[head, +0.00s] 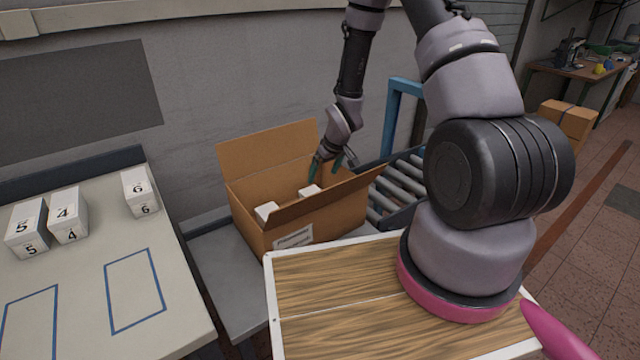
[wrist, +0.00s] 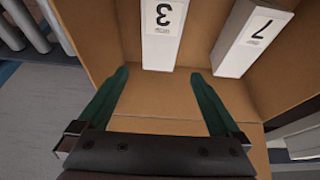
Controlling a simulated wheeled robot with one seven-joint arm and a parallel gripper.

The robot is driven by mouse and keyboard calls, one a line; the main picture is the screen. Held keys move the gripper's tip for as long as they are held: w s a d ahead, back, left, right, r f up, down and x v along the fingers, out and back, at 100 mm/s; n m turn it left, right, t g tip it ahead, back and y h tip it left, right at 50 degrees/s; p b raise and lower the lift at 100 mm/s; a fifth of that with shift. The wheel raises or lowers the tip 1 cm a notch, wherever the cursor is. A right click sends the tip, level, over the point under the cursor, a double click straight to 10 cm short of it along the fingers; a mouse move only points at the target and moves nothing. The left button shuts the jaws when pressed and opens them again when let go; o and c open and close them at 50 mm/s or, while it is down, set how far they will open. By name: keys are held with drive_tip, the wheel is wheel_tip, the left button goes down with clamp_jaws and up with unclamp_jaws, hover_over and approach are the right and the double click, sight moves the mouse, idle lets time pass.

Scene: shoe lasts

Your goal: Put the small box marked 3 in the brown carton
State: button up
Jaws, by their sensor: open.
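The brown carton (head: 310,224) stands open behind the wooden board, its flaps up. My gripper (head: 332,169) is over the back part of the carton. Its green fingers (wrist: 160,90) are spread wide with nothing between them. The box marked 3 lies beyond the fingertips, apart from them.
White boxes marked 5 (head: 28,228), 4 (head: 68,214) and 6 (head: 139,192) stand on the pale table at left. Two blue outlined rectangles there are empty. A roller conveyor (head: 400,185) and blue frame (head: 390,115) lie right of the carton.

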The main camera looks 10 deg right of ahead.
drive_tip(key=s+d+r+m+t+h, duration=0.1)
drive_tip(key=s+d+r+m, duration=0.15)
drive_tip(key=r, duration=1.15)
drive_tip(key=s+d+r+m+t, duration=0.1)
drive_tip(key=s+d+r+m, duration=0.15)
drive_tip(key=r, duration=1.15)
drive_tip(key=s+r+m, duration=0.1)
drive_tip(key=s+r, duration=0.7)
drive_tip(key=s, duration=0.3)
drive_tip(key=s+r+m+t+y, duration=0.1)
drive_tip(key=s+r+m, duration=0.1)
drive_tip(key=s+r, duration=0.7)
drive_tip(key=shift+s+a+m, duration=0.3)
drive_tip(key=shift+s+a, duration=0.05)
drive_tip(key=shift+s, duration=0.55)
